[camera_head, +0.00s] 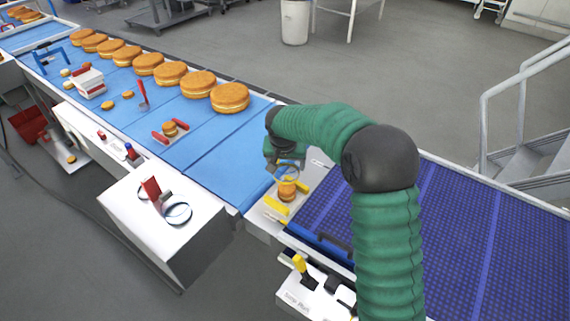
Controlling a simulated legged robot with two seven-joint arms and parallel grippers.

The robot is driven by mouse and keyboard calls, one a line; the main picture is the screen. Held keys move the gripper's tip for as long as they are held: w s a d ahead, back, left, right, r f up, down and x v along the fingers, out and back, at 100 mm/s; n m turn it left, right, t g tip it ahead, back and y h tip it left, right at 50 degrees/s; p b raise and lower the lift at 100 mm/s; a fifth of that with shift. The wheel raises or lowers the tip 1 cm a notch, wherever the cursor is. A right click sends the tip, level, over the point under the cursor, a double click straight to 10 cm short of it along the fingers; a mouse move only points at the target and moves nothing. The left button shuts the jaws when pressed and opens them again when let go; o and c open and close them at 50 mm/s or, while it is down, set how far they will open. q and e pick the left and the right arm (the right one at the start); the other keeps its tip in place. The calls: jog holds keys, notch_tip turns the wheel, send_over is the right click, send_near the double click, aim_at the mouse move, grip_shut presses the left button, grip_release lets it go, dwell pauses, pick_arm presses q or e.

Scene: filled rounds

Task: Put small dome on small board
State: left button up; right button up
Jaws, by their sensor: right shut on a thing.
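A small orange-brown dome (287,181) is at the tip of my right gripper (286,172), which is shut on it. Right under it is a small round filled piece (287,194) over the small white board with yellow grips (271,206). The gripper hides part of the dome, and I cannot tell if dome and piece touch. My green right arm reaches in from the lower right and bends down to the board. My left gripper is not in view.
Several large filled rounds (230,97) line the blue belt (222,163). A board with red grips (184,124) holds another small round (170,129). A dark blue mesh belt (480,230) lies right. A white box (150,215) stands in front, with railed steps (515,155) at the far right.

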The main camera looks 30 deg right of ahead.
jog(key=b, duration=0.3)
send_over(287, 188)
notch_tip(287, 188, down, 5)
jog(key=shift+d+r, duration=0.1)
jog(key=shift+d, duration=0.05)
jog(key=shift+f, duration=0.35)
jog(key=f+b, duration=0.4)
jog(key=f, duration=0.1)
jog(key=shift+a+f+b, duration=0.2)
jog(key=shift+b, duration=0.15)
jog(key=shift+d+f+b, duration=0.1)
jog(key=shift+f+b, duration=0.25)
jog(key=shift+f, duration=0.1)
jog(key=shift+s+f, duration=0.1)
jog(key=o, duration=1.4)
jog(key=shift+o, duration=0.2)
